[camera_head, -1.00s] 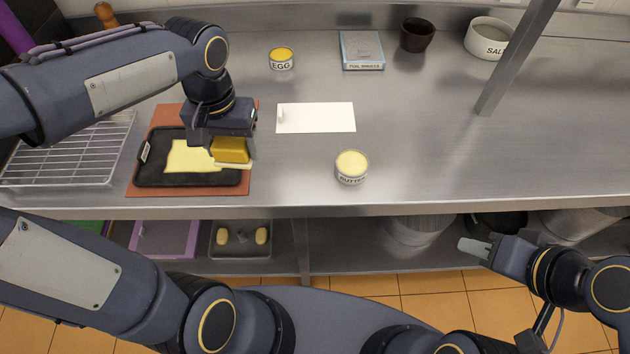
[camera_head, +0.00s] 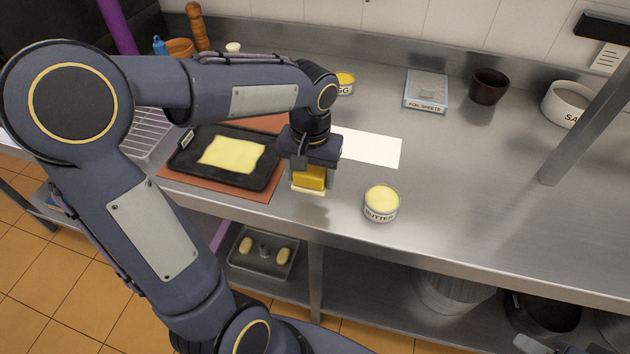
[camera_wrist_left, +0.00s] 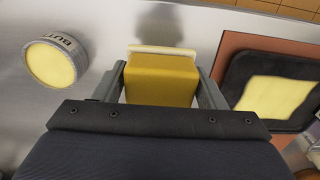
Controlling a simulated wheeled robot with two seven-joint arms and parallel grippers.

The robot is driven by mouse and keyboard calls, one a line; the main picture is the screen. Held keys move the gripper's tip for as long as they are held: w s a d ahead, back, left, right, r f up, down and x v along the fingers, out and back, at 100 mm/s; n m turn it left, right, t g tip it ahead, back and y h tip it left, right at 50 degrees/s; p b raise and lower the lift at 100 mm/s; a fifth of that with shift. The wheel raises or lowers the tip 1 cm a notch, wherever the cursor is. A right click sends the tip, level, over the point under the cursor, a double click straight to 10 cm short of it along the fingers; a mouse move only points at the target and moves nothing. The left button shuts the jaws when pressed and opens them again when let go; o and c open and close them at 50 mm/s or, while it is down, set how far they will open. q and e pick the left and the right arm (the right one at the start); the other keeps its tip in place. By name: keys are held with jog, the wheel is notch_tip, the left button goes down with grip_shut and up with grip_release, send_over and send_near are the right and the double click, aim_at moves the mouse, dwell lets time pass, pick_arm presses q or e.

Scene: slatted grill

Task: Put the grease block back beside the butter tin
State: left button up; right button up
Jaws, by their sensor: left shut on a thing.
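The grease block is a yellow block with a pale strip at its lower end (camera_head: 309,178). My left gripper (camera_head: 312,172) is shut on it, and it also shows between the two fingers in the left wrist view (camera_wrist_left: 160,82). The gripper holds it over the steel counter, between the tray and the butter tin; I cannot tell whether it touches the counter. The butter tin (camera_head: 381,208), round and labelled BUTTER, stands to the right of the block, apart from it. It also shows at the left of the left wrist view (camera_wrist_left: 52,63).
A black tray (camera_head: 188,166) with a yellow sheet lies on a reddish-brown mat (camera_head: 230,191) left of the gripper. A white card (camera_head: 372,148) lies behind it. An egg tin (camera_head: 345,82), a foil sheets box (camera_head: 426,92) and a dark cup (camera_head: 488,87) stand farther back. A metal post (camera_head: 590,125) rises at right.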

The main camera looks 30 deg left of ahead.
aim_at(314, 185)
pick_arm(q)
jog(key=shift+w+a+f, duration=0.15)
jog(key=shift+w+f, duration=0.75)
jog(key=shift+f, duration=0.25)
jog(key=shift+w+f, duration=0.15)
jog(key=shift+f, duration=1.55)
jog(key=shift+f, duration=0.2)
jog(key=o, duration=0.9)
